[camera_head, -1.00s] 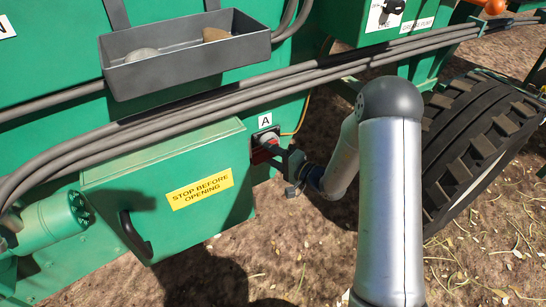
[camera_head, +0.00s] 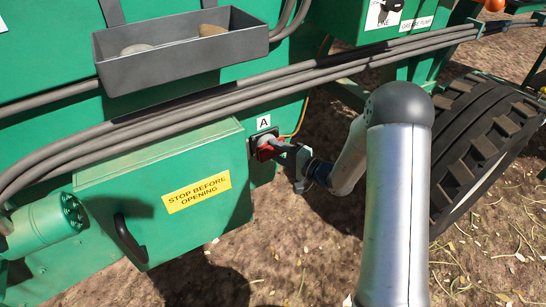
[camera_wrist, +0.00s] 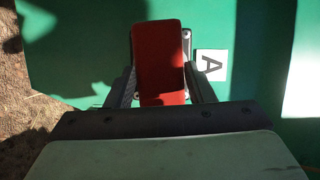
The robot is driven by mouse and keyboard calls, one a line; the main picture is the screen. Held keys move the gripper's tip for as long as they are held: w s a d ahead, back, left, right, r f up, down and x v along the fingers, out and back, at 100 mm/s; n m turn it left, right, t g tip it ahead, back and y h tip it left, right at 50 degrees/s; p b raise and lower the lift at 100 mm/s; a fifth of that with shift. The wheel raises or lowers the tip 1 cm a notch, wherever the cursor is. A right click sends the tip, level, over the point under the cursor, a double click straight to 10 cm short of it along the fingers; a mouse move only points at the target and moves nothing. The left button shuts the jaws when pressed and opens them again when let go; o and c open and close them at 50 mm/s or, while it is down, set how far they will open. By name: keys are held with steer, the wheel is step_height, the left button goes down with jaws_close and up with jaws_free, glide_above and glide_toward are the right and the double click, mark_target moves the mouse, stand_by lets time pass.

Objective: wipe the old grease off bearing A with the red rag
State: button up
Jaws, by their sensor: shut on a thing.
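Bearing A (camera_head: 267,138) sits on the green machine wall just under the white "A" label (camera_head: 263,122). My gripper (camera_head: 282,148) is at the bearing, coming from the right, with its fingers shut on the red rag (camera_head: 270,149). In the wrist view the red rag (camera_wrist: 160,60) stands out between my fingers as a flat red block in front of the wall. It covers most of the bearing there; only a grey edge of the mount shows beside it. The label (camera_wrist: 211,66) is to its right. I cannot tell whether the rag touches the bearing, and any grease is hidden.
A green box with a "STOP BEFORE OPENING" sign (camera_head: 197,192) and dark handle (camera_head: 130,238) juts out left of the bearing. Grey hoses (camera_head: 200,118) run above. A grey tray (camera_head: 180,60) hangs higher up. A large tyre (camera_head: 485,150) stands at the right.

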mark_target(268, 155)
steer(key=w+d+b, duration=0.2)
steer(key=d, duration=0.1)
steer(key=shift+b, duration=0.4)
steer(key=shift+s+a, duration=0.1)
steer(key=shift+a, duration=0.05)
steer(key=shift+s+a+b, duration=0.4)
steer(key=shift+a+b, duration=0.15)
steer(key=shift+a, duration=0.2)
steer(key=shift+s+a+b, duration=0.4)
steer(key=shift+a+b, duration=0.15)
steer(key=shift+a, duration=0.15)
steer(key=shift+s+a+f+b, duration=0.1)
steer(key=shift+s+a+b, duration=0.6)
steer(key=shift+a+b, duration=0.25)
steer(key=shift+s+a, duration=0.25)
steer(key=shift+a, duration=0.2)
